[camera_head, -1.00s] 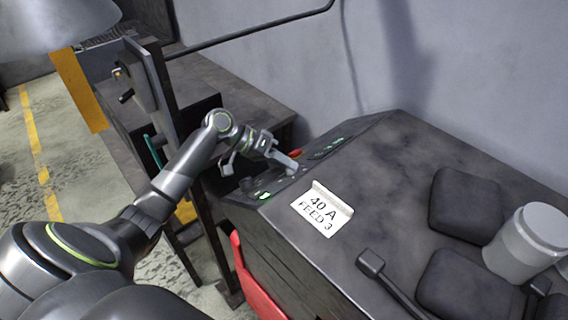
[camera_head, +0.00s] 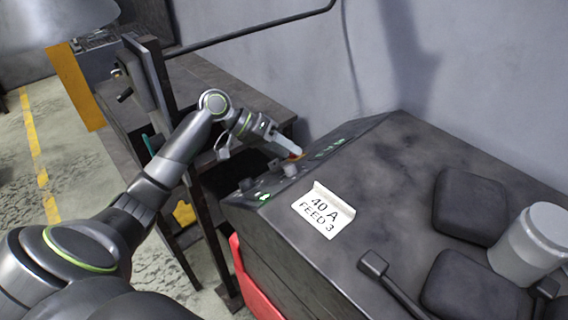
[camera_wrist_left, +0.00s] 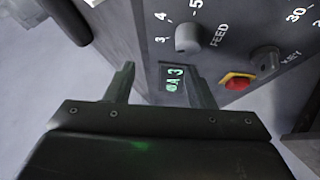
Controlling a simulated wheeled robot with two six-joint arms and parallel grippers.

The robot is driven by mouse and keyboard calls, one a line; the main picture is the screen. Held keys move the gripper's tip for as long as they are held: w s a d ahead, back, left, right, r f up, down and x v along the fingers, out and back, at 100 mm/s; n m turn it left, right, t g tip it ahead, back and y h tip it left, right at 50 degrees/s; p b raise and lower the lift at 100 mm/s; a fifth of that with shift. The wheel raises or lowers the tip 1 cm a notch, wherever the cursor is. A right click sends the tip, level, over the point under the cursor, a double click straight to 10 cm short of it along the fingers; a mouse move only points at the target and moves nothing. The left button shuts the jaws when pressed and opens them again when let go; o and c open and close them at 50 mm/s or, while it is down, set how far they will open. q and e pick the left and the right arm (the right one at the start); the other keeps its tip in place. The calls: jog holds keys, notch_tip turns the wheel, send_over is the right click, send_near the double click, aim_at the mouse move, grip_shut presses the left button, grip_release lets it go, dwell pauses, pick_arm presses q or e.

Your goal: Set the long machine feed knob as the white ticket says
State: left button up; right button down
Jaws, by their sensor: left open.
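The white ticket (camera_head: 322,210) on the machine top reads "40 A FEED 3". The sloped panel at the machine's far left end bears two grey knobs (camera_head: 290,170) and lit green displays (camera_head: 262,196). In the left wrist view the grey feed knob (camera_wrist_left: 188,37), labelled FEED, stands beyond my fingers with scale numbers 3, 4 and 5 around it; its pointer is not clear. A green display (camera_wrist_left: 175,78) beside it shows a 3, its other characters partly unclear. My left gripper (camera_head: 288,145) is open and empty, over the panel's far side, apart from the feed knob.
A red button on a yellow base (camera_wrist_left: 236,80) and another grey knob (camera_wrist_left: 265,60) sit close to the fingers. Dark pads (camera_head: 467,205), a grey canister (camera_head: 530,243) and a dark-handled tool (camera_head: 372,263) lie on the machine top. A dark post (camera_head: 150,85) stands left.

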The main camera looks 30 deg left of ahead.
pick_arm(q)
notch_tip(320, 180, up, 5)
jog(key=shift+r+b, duration=0.15)
jog(key=shift+b, duration=0.4)
jog(key=shift+s, duration=0.1)
